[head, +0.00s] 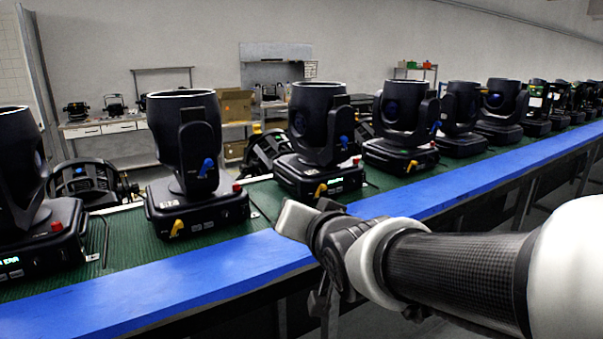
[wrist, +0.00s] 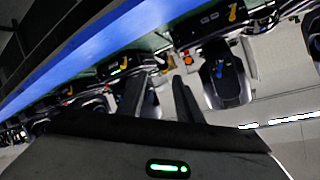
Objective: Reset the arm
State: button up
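My arm reaches in from the right edge of the head view, over the blue front rail. My gripper (head: 298,218) is at its left end, in front of the lamps, and its fingers are hard to make out there. In the wrist view, the two dark fingers of my gripper (wrist: 156,88) stand apart with a gap between them. Nothing is held between them. The wrist view is strongly tilted, with a lit green indicator on my own wrist housing at the bottom.
Several black moving-head lamps, including one at left centre (head: 185,150) and one behind my gripper (head: 318,135), stand along a green conveyor (head: 135,235). The blue rail (head: 150,290) edges its front. A bench (head: 100,128) stands at the back wall.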

jog(key=s+d+f+n+g+h, duration=0.1)
jog(key=s+d+f+g+h, duration=0.2)
jog(key=s+d, duration=0.5)
jog(key=s+d+f+n+g+h, duration=0.1)
jog(key=s+d+f+g, duration=0.3)
jog(key=s+d, duration=0.5)
notch_tip(320, 180, up, 19)
jog(key=s+a+p, duration=0.2)
jog(key=p, duration=1.7)
jog(key=shift+s+a+n+g, duration=0.15)
jog(key=shift+s+n+g, duration=0.15)
jog(key=shift+s+g, duration=0.1)
jog(key=shift+r, duration=0.1)
